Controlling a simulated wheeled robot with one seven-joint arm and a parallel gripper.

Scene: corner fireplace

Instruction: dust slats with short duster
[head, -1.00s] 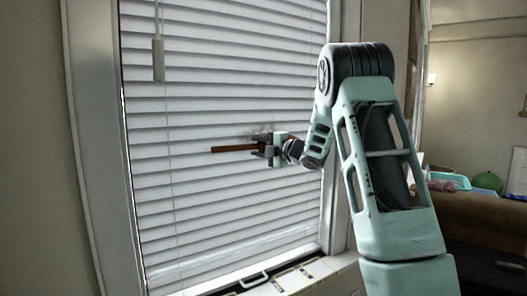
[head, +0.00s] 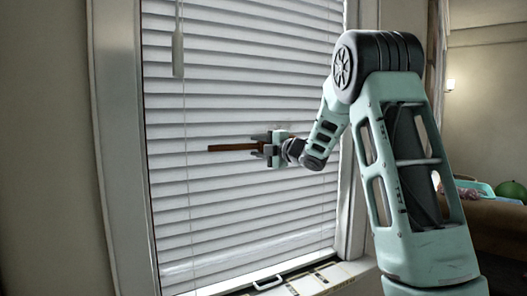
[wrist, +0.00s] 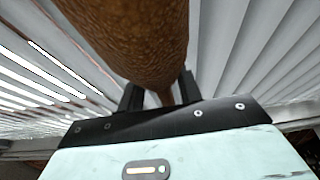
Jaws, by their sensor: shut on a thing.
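The short duster shows in the head view as a thin brown stick (head: 230,147), held level and pointing left in front of the blind. In the wrist view its brown mottled body (wrist: 130,35) fills the top middle and narrows down between my fingers. My gripper (head: 261,147) is shut on it, near the middle of the blind's height. The white slats (head: 240,80) hang closed and level in the window; the wrist view shows them on both sides of the duster (wrist: 45,75). I cannot tell whether the duster touches them.
A white window frame (head: 118,150) borders the blind. A pull cord with a pale tassel (head: 178,55) hangs at upper left. A sill with a handle (head: 268,283) lies below. At far right are a green ball (head: 512,190) and a brown piece of furniture (head: 490,215).

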